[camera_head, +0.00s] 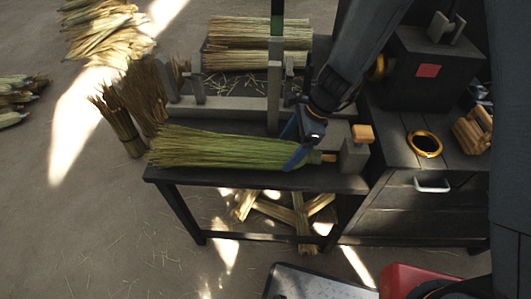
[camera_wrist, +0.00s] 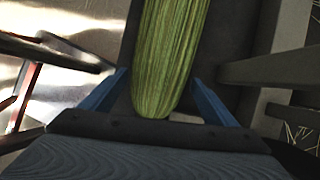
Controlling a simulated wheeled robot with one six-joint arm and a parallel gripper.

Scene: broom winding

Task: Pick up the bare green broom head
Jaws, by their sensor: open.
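The green broom head (camera_head: 215,148) lies on its side along the front of the dark bench, its bristles fanning out to the left. Its narrow end points right, towards a short wooden piece (camera_head: 328,158) by a grey block. My gripper (camera_head: 295,146) is over that narrow end, with its blue fingers open on either side. In the wrist view the broom head (camera_wrist: 170,55) runs up between the two blue fingers of my gripper (camera_wrist: 160,92). I cannot tell how deep the fingers reach.
Grey upright posts (camera_head: 274,95) stand on the bench behind the broom head. A straw bundle (camera_head: 255,42) lies farther back. Brown bristle bundles (camera_head: 133,105) stand to the left. A drawer cabinet (camera_head: 415,205) with a yellow ring (camera_head: 425,144) on top is at the right.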

